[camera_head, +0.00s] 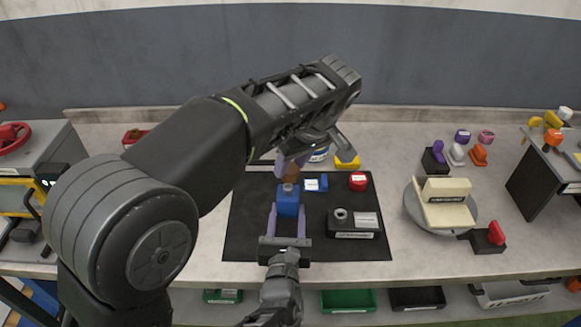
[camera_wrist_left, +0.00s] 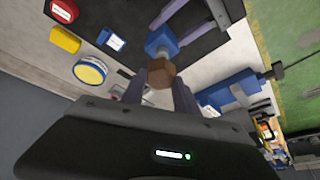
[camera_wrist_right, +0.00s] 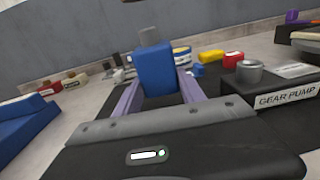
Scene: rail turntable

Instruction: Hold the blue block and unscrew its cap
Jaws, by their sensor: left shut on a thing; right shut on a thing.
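The blue block (camera_head: 288,205) stands upright over the black mat (camera_head: 250,225). My right gripper (camera_head: 287,212) is shut on its sides, one purple finger on each side. In the right wrist view the block (camera_wrist_right: 155,70) fills the space between the fingers, and a grey neck (camera_wrist_right: 149,37) shows bare on its top. The brown hexagonal cap (camera_head: 291,172) is above the neck, between the fingers of my left gripper (camera_head: 292,165), which is shut on it. The cap (camera_wrist_left: 161,74) also shows in the left wrist view, in line with the block (camera_wrist_left: 161,40).
A black gear pump box (camera_head: 354,223) stands on the mat to the right. A blue-white box (camera_head: 316,184), a red round piece (camera_head: 358,181) and a yellow piece (camera_head: 347,162) lie behind. A turntable with a cream fixture (camera_head: 444,203) stands farther right.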

